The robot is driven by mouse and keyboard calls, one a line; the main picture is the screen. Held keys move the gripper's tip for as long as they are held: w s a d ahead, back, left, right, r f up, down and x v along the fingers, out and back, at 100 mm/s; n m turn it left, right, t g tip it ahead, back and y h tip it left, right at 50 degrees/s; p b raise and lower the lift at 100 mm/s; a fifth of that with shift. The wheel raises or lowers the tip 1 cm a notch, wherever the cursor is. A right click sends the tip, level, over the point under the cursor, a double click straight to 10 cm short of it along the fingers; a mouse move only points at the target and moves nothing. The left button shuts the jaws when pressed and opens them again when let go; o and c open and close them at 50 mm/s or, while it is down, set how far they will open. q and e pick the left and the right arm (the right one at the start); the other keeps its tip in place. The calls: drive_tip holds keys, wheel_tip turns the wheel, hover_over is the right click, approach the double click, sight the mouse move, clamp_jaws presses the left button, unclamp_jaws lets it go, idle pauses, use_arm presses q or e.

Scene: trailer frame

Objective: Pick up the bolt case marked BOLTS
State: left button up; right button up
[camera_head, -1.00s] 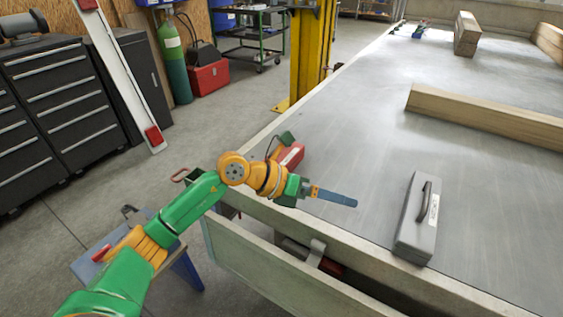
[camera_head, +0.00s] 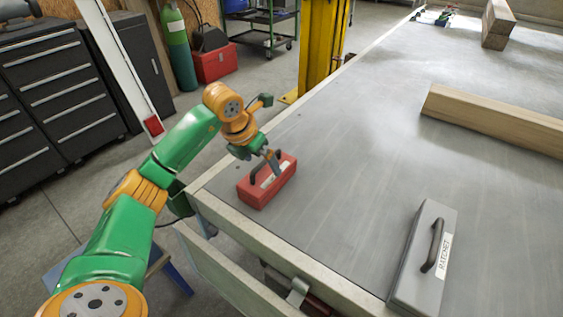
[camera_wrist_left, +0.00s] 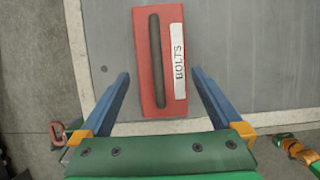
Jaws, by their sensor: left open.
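The red bolt case (camera_head: 267,181) sits on the near left corner of the grey trailer bed. In the left wrist view the bolt case (camera_wrist_left: 148,88) has a dark bar handle (camera_wrist_left: 157,62) along its top and a white label (camera_wrist_left: 179,60) reading BOLTS. My left gripper (camera_head: 274,160) is above the case, its fingers pointing down by the handle. In the left wrist view the open blue fingers (camera_wrist_left: 161,88) lie on either side of the case's near end, with nothing between them held. My right gripper is not in view.
A grey case (camera_head: 425,258) marked RATCHET stands on the bed (camera_head: 340,180) at the right. A wooden beam (camera_head: 490,118) lies beyond it. The low bed rim (camera_head: 262,238) runs along the near side. A yellow post (camera_head: 318,45) stands beyond the left edge.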

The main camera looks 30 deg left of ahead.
sight(267, 171)
use_arm(q)
drive_tip(key=x, duration=0.7)
drive_tip(key=shift+d, duration=0.1)
drive_tip(key=shift+r, duration=0.15)
drive_tip(key=c, duration=1.5)
